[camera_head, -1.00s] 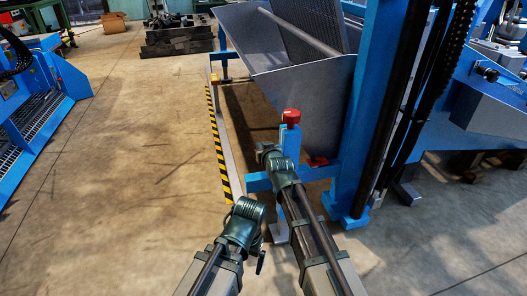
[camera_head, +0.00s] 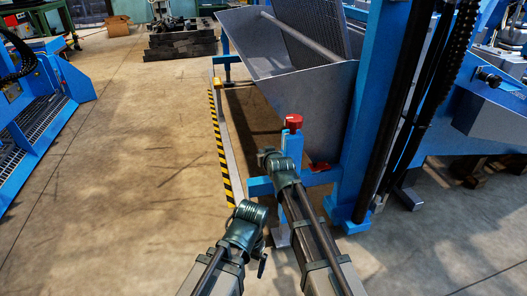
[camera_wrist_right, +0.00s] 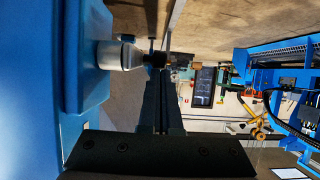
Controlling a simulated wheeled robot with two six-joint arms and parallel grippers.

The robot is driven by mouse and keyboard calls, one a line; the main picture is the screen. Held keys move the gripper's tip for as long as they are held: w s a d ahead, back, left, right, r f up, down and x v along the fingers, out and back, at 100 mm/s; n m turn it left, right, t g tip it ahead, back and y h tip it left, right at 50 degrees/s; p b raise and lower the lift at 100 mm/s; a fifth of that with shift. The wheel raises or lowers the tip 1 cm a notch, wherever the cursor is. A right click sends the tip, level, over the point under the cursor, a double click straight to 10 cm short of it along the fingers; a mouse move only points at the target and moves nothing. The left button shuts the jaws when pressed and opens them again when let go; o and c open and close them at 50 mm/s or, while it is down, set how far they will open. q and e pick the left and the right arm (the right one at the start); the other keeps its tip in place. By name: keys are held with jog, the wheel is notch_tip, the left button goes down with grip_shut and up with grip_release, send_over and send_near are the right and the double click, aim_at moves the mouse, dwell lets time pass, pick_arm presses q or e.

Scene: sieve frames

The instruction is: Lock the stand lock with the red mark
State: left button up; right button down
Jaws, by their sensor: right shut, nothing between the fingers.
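A red knob (camera_head: 293,122) stands on top of a blue post (camera_head: 292,150) at the front corner of the blue stand. A second small red part (camera_head: 318,167) lies lower on the blue crossbar, below the grey hopper. My right gripper (camera_head: 265,155) is just left of the blue post, below the red knob, shut and empty. In the right wrist view, my dark gripper (camera_wrist_right: 158,75) is beside a pale grey cylinder (camera_wrist_right: 121,56) that sticks out of a blue block; I cannot tell whether they touch. My left arm ends lower left, and its fingers are not clear.
The grey hopper (camera_head: 312,95) and a tall blue column (camera_head: 372,110) stand right and behind. A yellow-black striped rail (camera_head: 222,155) runs along the left side. The floor (camera_head: 130,180) to the left is clear, up to a blue machine (camera_head: 45,110).

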notch_tip(320, 180, down, 6)
jog(key=s+g+h+p, duration=0.1)
jog(key=g+h+p, duration=0.2)
jog(key=g, duration=0.9)
jog(key=shift+d+f+p, duration=0.15)
jog(key=shift+f+p, duration=0.05)
jog(key=shift+p, duration=1.5)
jog(key=shift+s+f, duration=0.1)
jog(key=shift+s, duration=0.15)
jog(key=shift+w, duration=0.1)
jog(key=w+a+r+p, duration=0.1)
jog(key=w+r+p, duration=0.5)
jog(key=r+p, duration=0.5)
jog(key=shift+a+r, duration=0.2)
jog(key=shift+a, duration=0.1)
